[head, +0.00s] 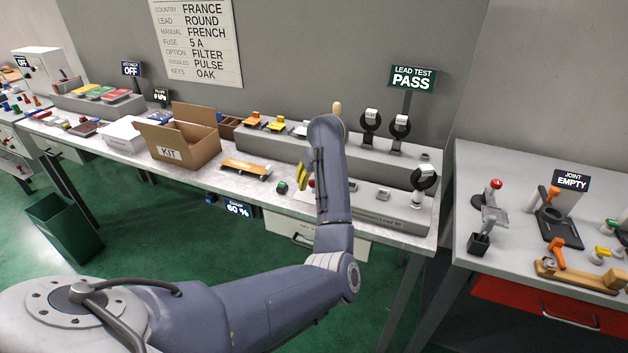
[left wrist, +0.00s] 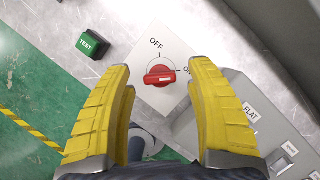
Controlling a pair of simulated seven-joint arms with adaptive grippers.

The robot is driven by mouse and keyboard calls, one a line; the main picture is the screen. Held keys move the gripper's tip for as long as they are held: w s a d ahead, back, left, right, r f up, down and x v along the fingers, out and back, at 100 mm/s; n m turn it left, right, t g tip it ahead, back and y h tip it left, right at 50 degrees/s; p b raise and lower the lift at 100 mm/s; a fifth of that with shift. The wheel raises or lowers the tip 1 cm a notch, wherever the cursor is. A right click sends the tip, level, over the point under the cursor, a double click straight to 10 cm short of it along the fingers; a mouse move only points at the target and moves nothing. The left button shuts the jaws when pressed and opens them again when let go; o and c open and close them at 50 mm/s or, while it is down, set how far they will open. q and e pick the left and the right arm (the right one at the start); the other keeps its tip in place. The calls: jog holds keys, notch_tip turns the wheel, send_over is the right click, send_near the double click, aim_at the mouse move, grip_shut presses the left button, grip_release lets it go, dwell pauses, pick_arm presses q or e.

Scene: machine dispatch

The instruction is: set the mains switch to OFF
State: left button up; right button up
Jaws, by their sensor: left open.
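The mains switch is a red rotary knob (left wrist: 160,77) on a white plate (left wrist: 152,98) in the left wrist view. OFF is printed above the knob and a partly hidden ON to its right. The knob's bar lies nearly level, with one end towards ON. My left gripper (left wrist: 161,80) is open, its yellow fingers on either side of the knob and apart from it. In the head view the left gripper (head: 303,177) is largely behind my own arm at the bench front. A bit of red shows beside it. My right gripper is not in view.
A green TEST button (left wrist: 90,43) sits left of the switch plate. A grey block marked FLAT (left wrist: 249,112) stands close on the right. In the head view, an orange-brown board (head: 246,167) and an open KIT box (head: 180,140) lie further left on the bench.

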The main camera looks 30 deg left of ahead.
pick_arm(q)
grip_shut()
jog(key=shift+d+f, duration=0.1)
dwell(0.9)
